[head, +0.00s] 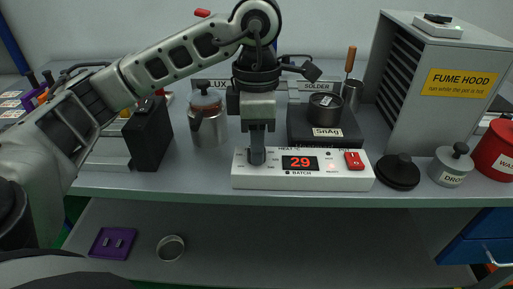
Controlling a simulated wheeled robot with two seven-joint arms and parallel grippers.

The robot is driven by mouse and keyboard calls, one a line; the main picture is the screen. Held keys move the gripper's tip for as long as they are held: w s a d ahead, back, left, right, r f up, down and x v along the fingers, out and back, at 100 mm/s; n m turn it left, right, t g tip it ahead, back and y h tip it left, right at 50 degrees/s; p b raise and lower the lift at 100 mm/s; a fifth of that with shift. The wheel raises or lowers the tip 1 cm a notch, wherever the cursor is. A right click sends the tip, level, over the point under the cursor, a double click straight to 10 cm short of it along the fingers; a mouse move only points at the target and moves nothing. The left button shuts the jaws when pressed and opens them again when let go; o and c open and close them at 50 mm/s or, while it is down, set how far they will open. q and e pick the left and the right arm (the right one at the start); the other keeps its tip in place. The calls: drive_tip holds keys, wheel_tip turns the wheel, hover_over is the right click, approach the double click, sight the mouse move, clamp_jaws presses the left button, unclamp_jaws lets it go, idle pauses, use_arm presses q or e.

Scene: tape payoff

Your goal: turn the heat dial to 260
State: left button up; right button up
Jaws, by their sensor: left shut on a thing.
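A white control box (335,182) sits at the front edge of the bench. Its red display (300,163) reads 29, with "HEAT" lettering above and "BATCH" below. My left gripper (257,150) points straight down onto the left part of the box and is shut on the heat dial, a dark upright knob (257,156). The gripper hides part of the dial and its markings. A red power switch (354,160) is on the box's right side. My right gripper is not in view.
A metal pot (207,122) and a black block (149,136) stand to the left. A black lid (398,172), a grey DROSS pot (451,166) and a red can (496,150) stand right. The fume hood (410,90) is behind. A lower shelf holds a purple tray (112,243).

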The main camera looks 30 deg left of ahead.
use_arm(q)
drive_tip(key=m, duration=0.3)
drive_tip(key=shift+b, duration=0.4)
drive_tip(key=m, duration=0.2)
drive_tip(key=shift+d+m, duration=0.1)
drive_tip(key=shift+m, duration=0.2)
drive_tip(key=shift+r+m+b, duration=0.1)
drive_tip(key=shift+m+b, duration=0.2)
drive_tip(key=shift+m, duration=1.6)
drive_tip(key=o, duration=1)
drive_tip(key=shift+y, duration=0.3)
drive_tip(key=shift+c, duration=0.2)
